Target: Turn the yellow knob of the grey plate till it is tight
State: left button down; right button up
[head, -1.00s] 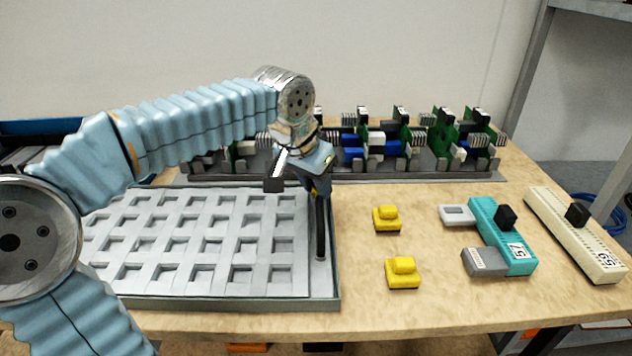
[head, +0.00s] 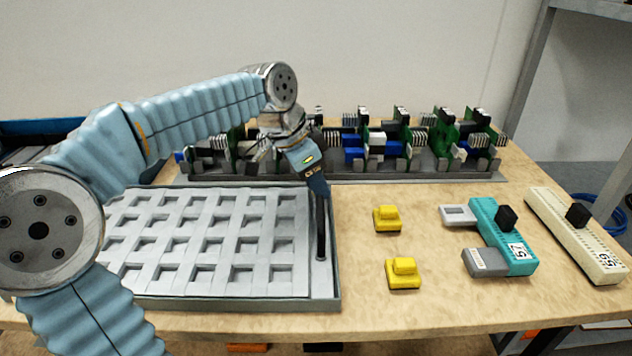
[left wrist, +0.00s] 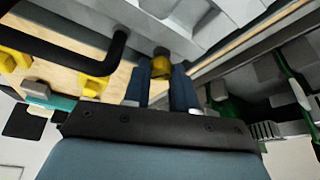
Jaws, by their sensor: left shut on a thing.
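The grey plate (head: 318,286) with its grid of square pockets lies flat on the table, a black bar handle (head: 321,236) along its right side. My left gripper (head: 321,190) points down at the plate's far right corner, by the handle's far end. In the left wrist view its two dark blue fingers (left wrist: 165,80) are shut on the yellow knob (left wrist: 161,67), one on each side. In the head view the gripper hides the knob. How tight the knob sits cannot be seen. My right gripper is out of view.
A rack of green circuit boards (head: 440,140) stands close behind the gripper. Two yellow blocks (head: 387,219) (head: 403,273), a teal part (head: 503,236) and a long cream part (head: 573,235) lie to the right. The table between plate and blocks is clear.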

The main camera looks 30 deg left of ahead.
pick_arm(q)
jog(key=m, duration=0.2)
jog(key=m+g+h, duration=0.1)
jog(key=m, duration=0.1)
jog(key=shift+w+a+m, duration=0.15)
jog(key=shift+m, duration=0.15)
jog(key=m+g, duration=0.1)
jog(key=m, duration=0.1)
jog(key=m+g, duration=0.1)
jog(key=m, duration=0.1)
jog(key=shift+w+m+h, duration=0.15)
jog(key=shift+m+h, duration=0.15)
jog(key=shift+h, duration=0.1)
jog(key=m+g, duration=0.1)
jog(key=m, duration=0.3)
jog(key=shift+w+m+g, duration=0.1)
jog(key=shift+m+g, duration=0.2)
jog(key=shift+g, duration=0.1)
jog(key=shift+w+r+m+g+y, duration=0.1)
jog(key=shift+m+g+y, duration=0.25)
jog(key=shift+m, duration=0.75)
jog(key=shift+w+r+m+g+y, duration=0.15)
jog(key=shift+m+g, duration=0.3)
jog(key=shift+m, duration=0.65)
jog(key=shift+s+f, duration=0.1)
jog(key=c, duration=1.2)
grip_release()
jog(key=shift+o, duration=0.2)
jog(key=shift+f, duration=0.1)
